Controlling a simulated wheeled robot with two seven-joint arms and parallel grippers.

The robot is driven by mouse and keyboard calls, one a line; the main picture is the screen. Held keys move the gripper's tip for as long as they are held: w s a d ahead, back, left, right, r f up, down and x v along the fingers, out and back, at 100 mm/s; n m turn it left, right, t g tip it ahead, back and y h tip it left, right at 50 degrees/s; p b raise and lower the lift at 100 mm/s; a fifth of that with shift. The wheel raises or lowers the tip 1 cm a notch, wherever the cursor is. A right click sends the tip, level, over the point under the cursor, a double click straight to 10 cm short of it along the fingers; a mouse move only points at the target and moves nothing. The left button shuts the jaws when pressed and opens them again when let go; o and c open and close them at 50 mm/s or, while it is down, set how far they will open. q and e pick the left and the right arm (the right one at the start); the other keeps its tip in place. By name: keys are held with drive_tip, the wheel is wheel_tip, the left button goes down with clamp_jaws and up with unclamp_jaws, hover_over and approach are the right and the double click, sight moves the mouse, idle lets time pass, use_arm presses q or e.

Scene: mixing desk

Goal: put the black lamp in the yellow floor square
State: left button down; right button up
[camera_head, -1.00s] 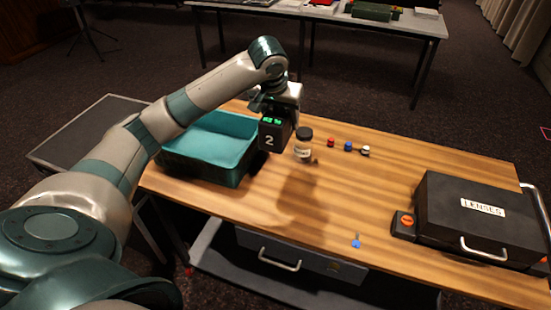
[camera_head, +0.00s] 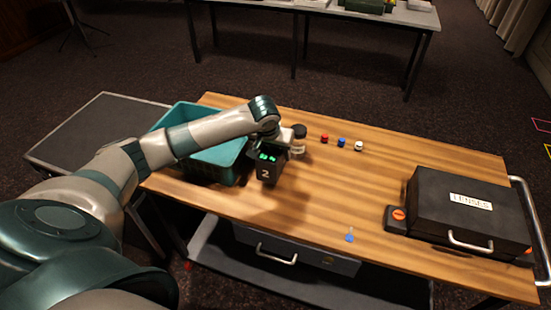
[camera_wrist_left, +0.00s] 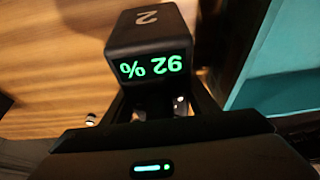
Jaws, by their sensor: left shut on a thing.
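My left gripper (camera_head: 271,146) is shut on a black block (camera_head: 268,172) over the wooden desk, just right of the teal bin. The block carries a white "2" and a green display. In the left wrist view the block (camera_wrist_left: 150,42) sits between the fingers and its display reads 92 %. I cannot tell whether it touches the desktop. No thing that is clearly a lamp shows. A yellow floor line (camera_head: 547,151) shows at the far right edge, mostly cut off. My right gripper is not in view.
The teal bin (camera_head: 176,116) stands at the desk's left end. A jar (camera_head: 299,141) and small red, blue and white pieces (camera_head: 342,142) stand behind the block. A black LENSES case (camera_head: 468,205) is on the right. A blue piece (camera_head: 349,237) lies near the front edge.

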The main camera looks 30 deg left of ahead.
sight(271, 152)
use_arm(q)
drive_tip(key=shift+w+r, duration=0.1)
drive_tip(key=shift+f+p, duration=0.45)
drive_tip(key=shift+f, duration=1.45)
drive_tip(key=c, duration=0.7)
unclamp_jaws()
drive_tip(key=shift+f, duration=0.15)
drive_tip(key=b+v, duration=0.2)
drive_tip(key=v, duration=0.9)
drive_tip(key=shift+s+d+r, duration=0.1)
drive_tip(key=shift+s+r, duration=0.3)
drive_tip(key=shift+r, duration=0.15)
drive_tip(key=shift+o, duration=0.3)
